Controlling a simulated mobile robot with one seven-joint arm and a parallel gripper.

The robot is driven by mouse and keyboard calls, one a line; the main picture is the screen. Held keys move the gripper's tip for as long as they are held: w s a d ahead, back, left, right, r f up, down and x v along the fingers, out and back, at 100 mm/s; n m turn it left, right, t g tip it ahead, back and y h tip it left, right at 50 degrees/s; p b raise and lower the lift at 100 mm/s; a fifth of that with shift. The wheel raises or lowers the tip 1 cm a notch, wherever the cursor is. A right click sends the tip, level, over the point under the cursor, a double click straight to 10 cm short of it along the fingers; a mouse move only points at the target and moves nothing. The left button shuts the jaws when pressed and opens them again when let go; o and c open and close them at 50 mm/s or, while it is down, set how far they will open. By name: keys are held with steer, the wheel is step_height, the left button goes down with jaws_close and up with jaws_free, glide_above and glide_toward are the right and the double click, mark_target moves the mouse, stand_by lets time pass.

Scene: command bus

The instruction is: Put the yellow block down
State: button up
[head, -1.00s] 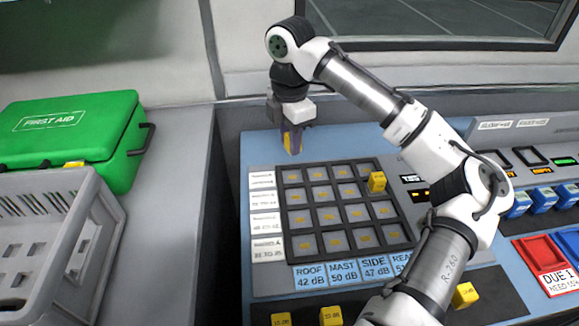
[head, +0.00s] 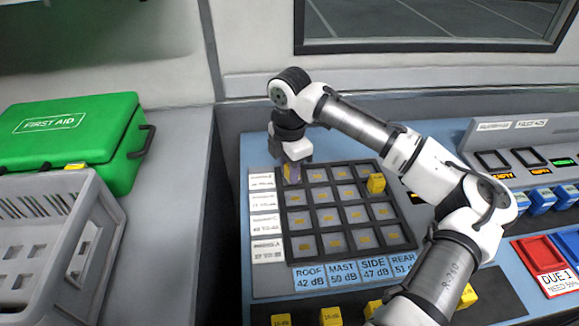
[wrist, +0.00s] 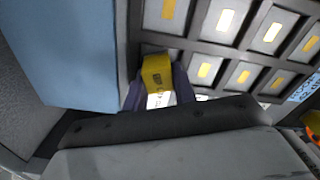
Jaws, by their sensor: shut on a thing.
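My gripper (head: 292,175) is shut on a yellow block (wrist: 156,72). In the head view it is at the back left corner of the dark grid rack (head: 341,243), by the back left compartment. The block shows only as a sliver of yellow there. In the wrist view the block sits between the purple fingertips, with the grid's compartments (wrist: 228,18) beyond and to the right. I cannot tell whether the block touches the compartment floor. Another yellow block (head: 376,183) sits in the back right compartment.
Row labels (head: 263,204) lie left of the grid, column labels (head: 342,273) in front. Several yellow blocks (head: 331,316) stand on a dark strip at the front. A grey crate (head: 95,250) and a green first aid case (head: 90,140) stand left. Blue and red bins are right.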

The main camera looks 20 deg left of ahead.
steer(key=shift+s+f, duration=0.15)
steer(key=shift+f, duration=0.35)
steer(key=o, duration=1)
steer(key=shift+f, duration=0.15)
steer(key=shift+s, duration=0.1)
step_height(320, 180, up, 14)
steer(key=shift+w+f, duration=0.2)
steer(key=shift+w, duration=0.05)
